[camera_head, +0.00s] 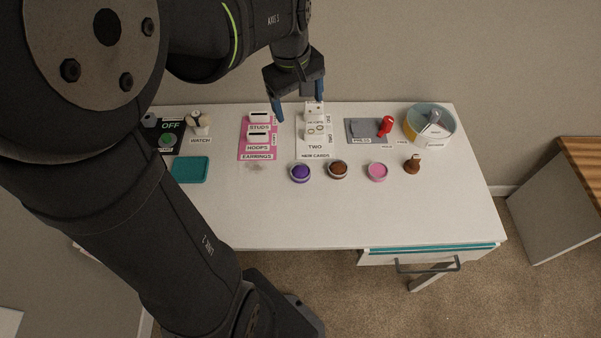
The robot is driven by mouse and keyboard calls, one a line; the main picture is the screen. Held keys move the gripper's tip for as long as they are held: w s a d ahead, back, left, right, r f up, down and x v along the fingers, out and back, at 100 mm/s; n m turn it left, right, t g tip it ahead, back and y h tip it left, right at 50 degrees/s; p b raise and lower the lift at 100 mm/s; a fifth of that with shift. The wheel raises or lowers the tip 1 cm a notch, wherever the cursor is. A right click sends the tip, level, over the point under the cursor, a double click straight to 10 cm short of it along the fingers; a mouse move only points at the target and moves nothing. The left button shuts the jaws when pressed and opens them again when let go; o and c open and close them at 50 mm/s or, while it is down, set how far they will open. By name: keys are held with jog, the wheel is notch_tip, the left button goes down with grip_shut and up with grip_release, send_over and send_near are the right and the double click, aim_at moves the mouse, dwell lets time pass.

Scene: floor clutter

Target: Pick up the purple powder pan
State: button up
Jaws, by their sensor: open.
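The purple powder pan (301,173) is a small round pan with a pale rim and purple fill. It lies flat on the white table (400,215), in a row at the middle. My gripper (299,108) is open, with two blue fingers pointing down, above the back part of the table. It is behind the purple pan in the picture, over the earring cards, and apart from the pan. Nothing shows between the fingers. The pan is fully in view.
A brown pan (338,170) sits close right of the purple one, then a pink pan (377,171) and a brown stamp-like piece (413,164). Behind are a pink card (259,137) and a white card (315,148). A teal pad (190,169) lies left. The table's front is clear.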

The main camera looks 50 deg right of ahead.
notch_tip(320, 180, down, 6)
jog(key=a+n+h, duration=0.2)
jog(key=a+n, duration=0.1)
jog(key=n, duration=0.7)
jog(key=n+t+h, duration=0.1)
jog(key=n, duration=1.2)
send_near(300, 173)
jog(key=shift+w+d+f, duration=0.1)
jog(key=shift+f, duration=0.7)
jog(key=shift+w+d+f, duration=0.1)
jog(key=shift+f, duration=0.65)
jog(key=shift+d+x, duration=0.15)
jog(key=shift+x, duration=0.65)
jog(key=shift+d+x, duration=0.15)
jog(key=shift+x, duration=1.55)
jog(key=shift+d, duration=0.1)
jog(key=c, duration=1.1)
